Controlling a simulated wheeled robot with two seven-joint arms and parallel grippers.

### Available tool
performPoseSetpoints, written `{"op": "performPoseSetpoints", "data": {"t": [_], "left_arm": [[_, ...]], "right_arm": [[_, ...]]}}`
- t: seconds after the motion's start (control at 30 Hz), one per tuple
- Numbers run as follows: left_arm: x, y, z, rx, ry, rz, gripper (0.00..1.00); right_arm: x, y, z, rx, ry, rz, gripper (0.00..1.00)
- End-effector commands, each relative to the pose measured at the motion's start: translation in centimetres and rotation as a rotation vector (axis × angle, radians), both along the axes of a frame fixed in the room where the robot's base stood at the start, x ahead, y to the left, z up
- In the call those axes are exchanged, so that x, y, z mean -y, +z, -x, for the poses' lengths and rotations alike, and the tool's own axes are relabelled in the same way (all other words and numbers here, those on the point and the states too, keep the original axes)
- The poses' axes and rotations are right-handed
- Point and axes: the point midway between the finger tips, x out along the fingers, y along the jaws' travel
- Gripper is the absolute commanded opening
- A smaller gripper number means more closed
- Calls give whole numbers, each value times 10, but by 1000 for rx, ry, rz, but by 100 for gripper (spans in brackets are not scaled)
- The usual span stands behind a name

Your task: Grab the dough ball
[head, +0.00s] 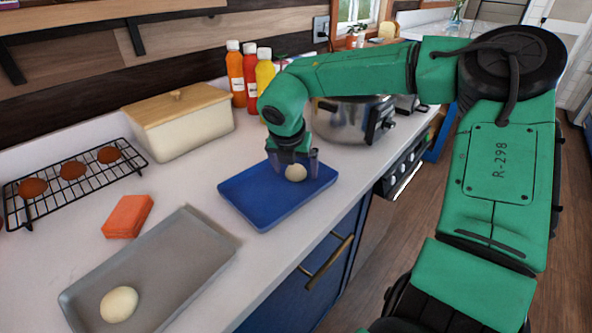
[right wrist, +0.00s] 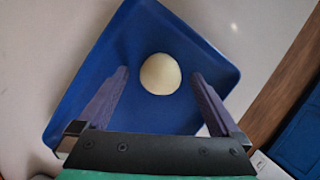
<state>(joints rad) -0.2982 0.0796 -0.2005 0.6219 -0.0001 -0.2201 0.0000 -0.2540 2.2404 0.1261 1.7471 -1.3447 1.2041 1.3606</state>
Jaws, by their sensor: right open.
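A pale dough ball (head: 296,173) lies on the blue tray (head: 262,207) on the counter; it also shows in the right wrist view (right wrist: 160,74), on the same tray (right wrist: 75,75). My right gripper (head: 294,166) is low over this tray, pointing down. In the right wrist view its two fingers (right wrist: 162,90) are apart, one on each side of the ball, with visible gaps. A second pale dough ball (head: 119,304) lies on the grey tray (head: 190,262) at the lower left. My left gripper is in neither view.
A black wire rack (head: 84,184) with several brown rolls stands at the left. An orange sponge-like block (head: 128,216) lies near the grey tray. A cream bread box (head: 183,121), sauce bottles (head: 236,75) and a steel pot (head: 345,120) stand behind.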

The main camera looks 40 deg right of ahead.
Motion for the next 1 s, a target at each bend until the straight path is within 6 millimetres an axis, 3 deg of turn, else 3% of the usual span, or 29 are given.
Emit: {"op": "performPoseSetpoints", "data": {"t": [0.03, 0.2, 0.27, 0.53, 0.67, 0.83, 1.0], "left_arm": [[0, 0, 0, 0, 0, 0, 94], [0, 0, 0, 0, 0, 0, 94], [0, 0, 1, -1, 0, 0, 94], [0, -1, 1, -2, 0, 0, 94], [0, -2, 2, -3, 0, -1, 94], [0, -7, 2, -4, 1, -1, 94], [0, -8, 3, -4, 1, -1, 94]], "right_arm": [[0, 0, 0, 0, 0, 0, 92], [0, 0, 0, 0, 0, 0, 27], [0, 1, 0, 0, 0, 0, 10], [0, 3, 0, 2, -1, 0, 10], [1, 14, -1, 3, -1, 3, 10], [0, 55, -2, 9, -1, 3, 10], [0, 122, -1, 8, -2, 3, 10]]}}
